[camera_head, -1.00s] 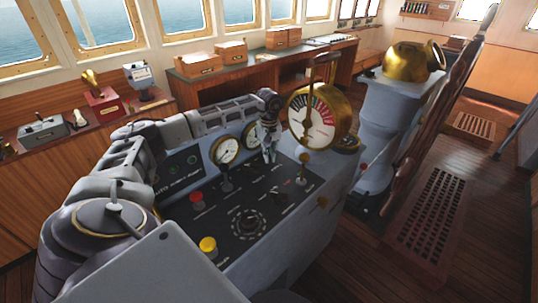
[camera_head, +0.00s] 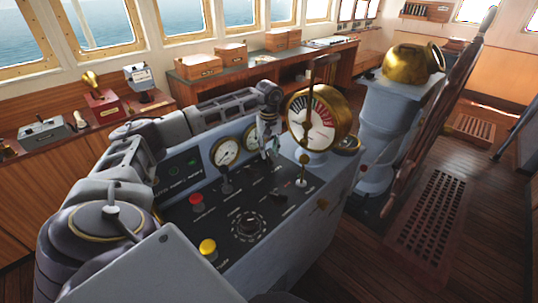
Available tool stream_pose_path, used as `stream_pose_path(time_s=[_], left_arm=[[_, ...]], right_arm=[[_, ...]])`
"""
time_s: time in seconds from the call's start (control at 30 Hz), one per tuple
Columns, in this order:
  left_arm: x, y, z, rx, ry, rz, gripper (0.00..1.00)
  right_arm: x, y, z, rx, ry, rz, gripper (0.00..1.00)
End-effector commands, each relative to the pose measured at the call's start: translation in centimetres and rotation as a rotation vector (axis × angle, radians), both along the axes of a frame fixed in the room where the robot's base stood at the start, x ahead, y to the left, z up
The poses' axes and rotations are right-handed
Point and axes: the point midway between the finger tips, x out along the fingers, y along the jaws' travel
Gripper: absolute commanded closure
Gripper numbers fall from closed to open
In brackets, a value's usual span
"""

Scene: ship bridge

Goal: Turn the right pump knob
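The sloped black control panel (camera_head: 222,205) is on the grey console in front of me. It carries a large round dial knob (camera_head: 249,225), a small dark lever switch (camera_head: 226,185) left of my gripper and a small switch (camera_head: 279,195) right of the middle. The labels are too small to read, so I cannot tell which control is the right pump knob. My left gripper (camera_head: 271,153) points down over the panel's upper part, beside a round gauge it partly covers. Its fingers are too small to tell open from shut. My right gripper is not in view.
A red button (camera_head: 197,202) and a yellow button (camera_head: 208,248) are on the panel. A brass telegraph dial (camera_head: 318,117) and its upright lever stand just right of my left gripper. Another gauge (camera_head: 226,151) is to its left.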

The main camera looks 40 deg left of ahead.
Motion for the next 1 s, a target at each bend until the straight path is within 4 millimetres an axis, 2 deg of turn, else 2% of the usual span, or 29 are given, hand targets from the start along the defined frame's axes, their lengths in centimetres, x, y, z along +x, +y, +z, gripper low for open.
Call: stream_pose_path(time_s=[0.3, 0.5, 0.7, 1.0], left_arm=[[0.1, 0.0, 4.9, 0.0, -0.004, -0.001, 0.67], [0.1, 0.0, 7.3, -0.001, -0.003, -0.001, 0.67], [0.1, 0.0, 8.5, 0.0, -0.002, -0.001, 0.67], [0.0, 0.0, 8.7, -0.001, -0.001, -0.001, 0.67]], right_arm=[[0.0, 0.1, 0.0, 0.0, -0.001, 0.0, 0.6], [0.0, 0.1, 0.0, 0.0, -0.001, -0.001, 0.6], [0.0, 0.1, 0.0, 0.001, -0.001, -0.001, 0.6], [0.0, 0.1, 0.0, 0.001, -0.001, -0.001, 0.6]])
